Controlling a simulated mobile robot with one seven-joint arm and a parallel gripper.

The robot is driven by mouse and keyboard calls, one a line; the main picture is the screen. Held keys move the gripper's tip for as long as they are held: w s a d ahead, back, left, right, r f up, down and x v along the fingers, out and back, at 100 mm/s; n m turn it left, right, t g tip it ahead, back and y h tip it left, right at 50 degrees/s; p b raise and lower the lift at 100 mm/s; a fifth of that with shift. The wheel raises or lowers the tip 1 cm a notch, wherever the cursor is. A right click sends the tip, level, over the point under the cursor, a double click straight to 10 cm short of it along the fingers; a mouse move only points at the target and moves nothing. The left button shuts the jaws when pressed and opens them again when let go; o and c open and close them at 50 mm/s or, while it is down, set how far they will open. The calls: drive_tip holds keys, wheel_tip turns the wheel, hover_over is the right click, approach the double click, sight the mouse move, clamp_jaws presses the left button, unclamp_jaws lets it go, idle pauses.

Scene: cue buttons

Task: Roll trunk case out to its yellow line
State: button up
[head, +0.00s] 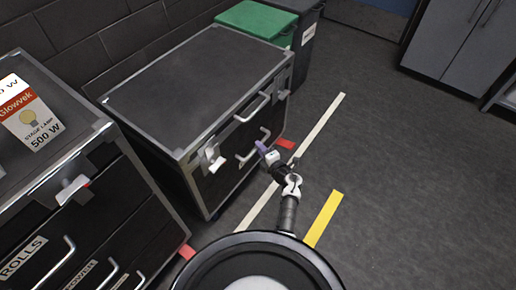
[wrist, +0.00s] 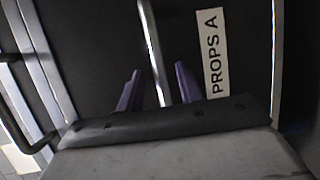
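The trunk case (head: 195,85) is a dark box with silver edges, standing by the wall in the head view. Its front carries two silver bar handles and a latch (head: 211,157). My gripper (head: 261,147) is at the lower handle (head: 247,155) on the front. In the wrist view the two purple fingers (wrist: 158,72) stand apart, with the silver handle bar (wrist: 152,45) running between them and gaps showing on both sides. A white "PROPS A" label (wrist: 212,52) is right of the fingers. The yellow line (head: 323,218) lies on the floor, apart from the case.
A drawer case (head: 95,190) with a lamp carton (head: 32,115) on top stands close on the left. A green-lidded bin (head: 255,20) is behind the case. A white line (head: 318,130) and red marks (head: 285,143) lie on the floor. Open floor (head: 420,170) is to the right.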

drive_tip(key=shift+x, duration=1.35)
clamp_jaws()
